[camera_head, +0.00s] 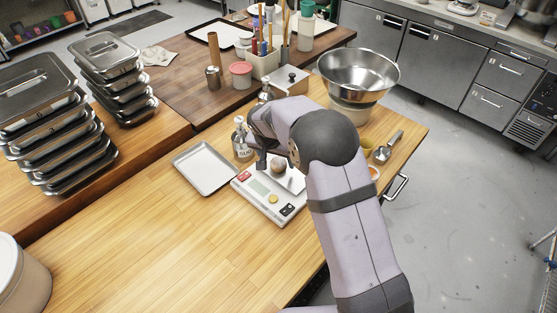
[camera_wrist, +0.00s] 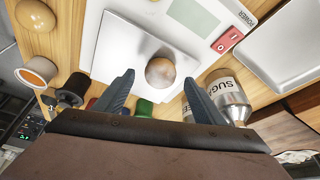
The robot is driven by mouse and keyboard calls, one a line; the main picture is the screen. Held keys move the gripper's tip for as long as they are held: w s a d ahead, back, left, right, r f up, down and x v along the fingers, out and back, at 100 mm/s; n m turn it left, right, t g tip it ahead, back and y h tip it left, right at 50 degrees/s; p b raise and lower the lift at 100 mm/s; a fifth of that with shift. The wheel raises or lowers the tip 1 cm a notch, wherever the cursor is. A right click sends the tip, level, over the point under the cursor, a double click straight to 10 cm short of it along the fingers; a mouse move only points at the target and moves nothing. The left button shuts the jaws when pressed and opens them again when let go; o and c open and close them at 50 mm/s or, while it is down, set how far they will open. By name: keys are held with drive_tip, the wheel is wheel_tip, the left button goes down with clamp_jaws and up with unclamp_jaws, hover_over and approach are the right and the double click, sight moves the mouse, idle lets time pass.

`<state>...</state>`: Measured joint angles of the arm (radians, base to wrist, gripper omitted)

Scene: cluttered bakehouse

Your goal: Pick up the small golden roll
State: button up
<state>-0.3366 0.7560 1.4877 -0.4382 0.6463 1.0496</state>
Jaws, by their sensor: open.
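A small round tan-brown roll (camera_wrist: 160,72) sits on the pale metal plate (camera_wrist: 115,50) of the white kitchen scale (camera_head: 268,196). In the head view the roll (camera_head: 278,167) shows beside my wrist. My gripper (camera_wrist: 158,78) is open, with one blue-grey finger to each side of the roll in the wrist view. Whether the fingers are level with it or above it is unclear. A second rounded golden thing (camera_wrist: 35,15) lies on the wood at the wrist view's upper left; my arm seems to hide it in the head view.
A sugar jar (camera_head: 242,140) stands close beside the scale, near one finger in the wrist view. An empty metal tray (camera_head: 205,167) lies left of it. An orange-filled cup (camera_wrist: 37,72), a scoop (camera_head: 388,146) and a big steel bowl (camera_head: 358,70) stand right.

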drive_tip(key=shift+x, duration=0.9)
drive_tip(key=shift+c, duration=0.4)
drive_tip(key=c, duration=0.8)
drive_tip(key=shift+r, duration=0.15)
drive_tip(key=shift+r+b, duration=0.5)
drive_tip(key=shift+r, duration=0.25)
drive_tip(key=shift+s+a+r+b, duration=0.3)
drive_tip(key=shift+s+r+b, duration=0.15)
drive_tip(key=shift+r+b, duration=0.35)
drive_tip(key=s+a+b, duration=0.2)
drive_tip(key=s, duration=0.3)
drive_tip(key=s+a+b, duration=0.2)
drive_tip(key=s, duration=0.3)
drive_tip(key=s+a+b, duration=0.2)
drive_tip(key=s, duration=0.3)
drive_tip(key=shift+s+a+r+b, duration=0.1)
drive_tip(key=shift+s+a+b, duration=0.1)
drive_tip(key=shift+s+b, duration=0.2)
